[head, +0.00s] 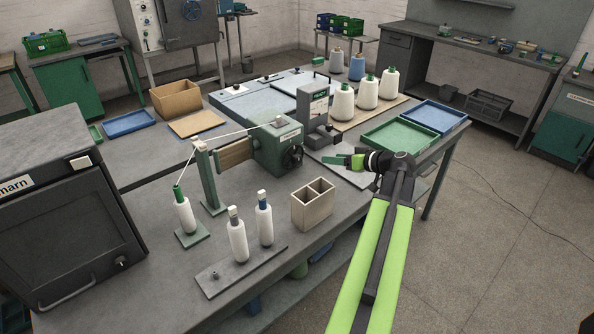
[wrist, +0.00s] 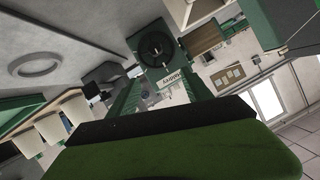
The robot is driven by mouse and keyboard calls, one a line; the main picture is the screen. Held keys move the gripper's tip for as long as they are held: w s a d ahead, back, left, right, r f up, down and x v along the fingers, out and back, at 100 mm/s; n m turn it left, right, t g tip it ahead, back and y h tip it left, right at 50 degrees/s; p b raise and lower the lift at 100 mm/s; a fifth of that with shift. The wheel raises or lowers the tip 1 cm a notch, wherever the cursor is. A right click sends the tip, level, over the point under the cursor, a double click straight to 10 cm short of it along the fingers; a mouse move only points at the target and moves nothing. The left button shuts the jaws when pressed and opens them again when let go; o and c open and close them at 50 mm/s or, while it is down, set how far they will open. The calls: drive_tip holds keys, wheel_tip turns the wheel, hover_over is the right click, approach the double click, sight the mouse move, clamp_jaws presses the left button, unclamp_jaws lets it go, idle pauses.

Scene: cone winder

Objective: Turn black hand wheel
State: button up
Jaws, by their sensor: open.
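The black hand wheel (head: 292,157) sits on the right-hand face of the green winder housing (head: 274,145) on the bench. It also shows in the wrist view, where the dark round wheel (wrist: 155,48) lies above centre, beyond my fingers. My gripper (head: 335,158) is to the right of the wheel, apart from it, with its green fingers pointing toward it. In the wrist view my gripper (wrist: 160,88) is open, with nothing seen between its fingers. The dark and green gripper body hides the lower part of that view.
A grey upright unit (head: 313,110) stands close behind the wheel. A beige two-compartment box (head: 313,205) stands in front of it. White yarn cones (head: 366,92) and green (head: 400,135) and blue (head: 436,116) trays lie farther right. Bare bench (head: 265,180) shows below the housing.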

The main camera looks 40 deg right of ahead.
sight(299, 161)
wheel_tip(299, 161, down, 3)
drive_tip(key=shift+r+b, duration=0.2)
drive_tip(key=shift+b, duration=0.4)
drive_tip(key=b+x, duration=0.6)
drive_tip(key=x, duration=1.1)
drive_tip(key=shift+w+f, duration=0.1)
drive_tip(key=shift+w, duration=0.05)
drive_tip(key=shift+d, duration=0.1)
clamp_jaws()
